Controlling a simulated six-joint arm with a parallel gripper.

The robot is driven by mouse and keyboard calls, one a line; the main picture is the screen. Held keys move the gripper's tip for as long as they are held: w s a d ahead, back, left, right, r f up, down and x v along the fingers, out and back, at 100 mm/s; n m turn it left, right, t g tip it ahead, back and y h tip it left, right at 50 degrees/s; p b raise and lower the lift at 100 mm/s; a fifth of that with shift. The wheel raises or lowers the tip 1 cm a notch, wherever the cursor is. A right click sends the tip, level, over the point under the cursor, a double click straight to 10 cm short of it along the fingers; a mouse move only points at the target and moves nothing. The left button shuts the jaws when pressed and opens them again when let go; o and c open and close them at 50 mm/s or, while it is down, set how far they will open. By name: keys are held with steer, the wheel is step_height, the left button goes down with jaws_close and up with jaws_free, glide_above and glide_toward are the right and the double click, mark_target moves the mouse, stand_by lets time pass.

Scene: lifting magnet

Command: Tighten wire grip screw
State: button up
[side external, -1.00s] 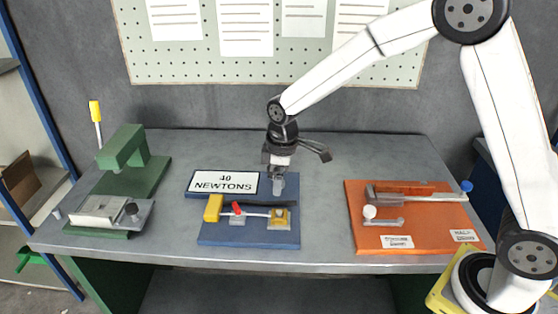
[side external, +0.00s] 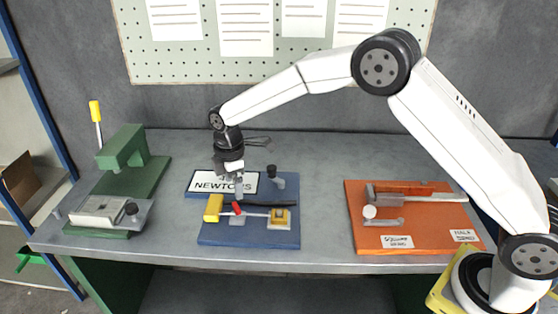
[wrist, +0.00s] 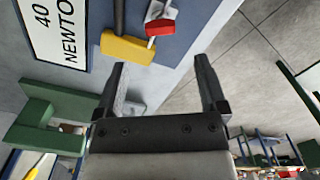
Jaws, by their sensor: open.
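In the side external view a blue board (side external: 210,236) lies mid-table. It carries a yellow block (side external: 213,208), a small red-topped part (side external: 237,208), a thin light rod, a dark bar (side external: 263,203) and a gold-yellow block (side external: 281,217). A black knob (side external: 272,171) stands on a grey post at the board's back. I cannot tell which part is the wire grip screw. My gripper (side external: 239,190) points down above the red-topped part, left of the black knob. In the wrist view my gripper (wrist: 161,66) is open and empty, with the yellow block (wrist: 128,48) and red part (wrist: 160,29) beyond the fingertips.
A "40 NEWTONS" sign (side external: 196,188) stands behind the yellow block, partly covered by my gripper. A green fixture (side external: 124,148) with a metal block (side external: 98,211) stands at left. An orange board (side external: 363,236) lies at right. Bare grey table (side external: 322,220) separates the boards.

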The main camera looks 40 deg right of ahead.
mark_target(236, 206)
steer(key=shift+f, duration=3.8)
jaws_close()
